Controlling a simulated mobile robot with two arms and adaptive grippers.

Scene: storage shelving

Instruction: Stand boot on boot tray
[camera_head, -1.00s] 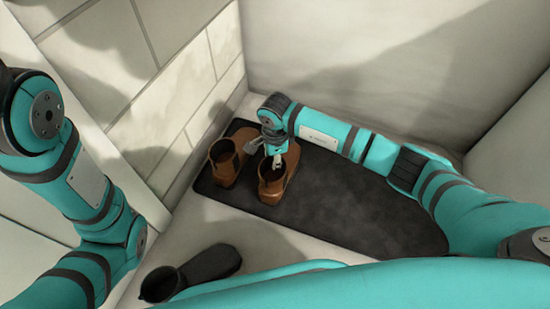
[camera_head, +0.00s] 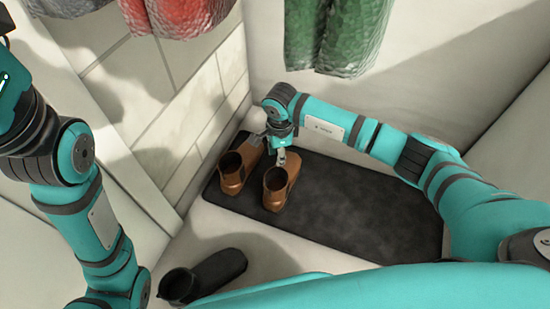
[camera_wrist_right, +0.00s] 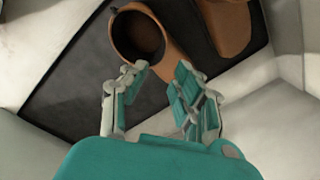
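Two brown boots stand upright side by side on the left part of the dark boot tray (camera_head: 370,205): a left one (camera_head: 233,177) and a right one (camera_head: 277,192). A black boot (camera_head: 207,276) lies on its side on the floor in front of the tray. My right gripper (camera_head: 267,149) is just behind and above the right brown boot's opening. In the right wrist view the gripper (camera_wrist_right: 158,95) has its fingers spread and nothing between them, with a brown boot (camera_wrist_right: 142,38) just past the fingertips. My left gripper is out of view.
Red (camera_head: 180,14) and green (camera_head: 335,35) garments hang at the top. A tiled wall (camera_head: 165,90) bounds the left and a plain wall the back. The tray's middle and right are bare. My left arm stands at the left.

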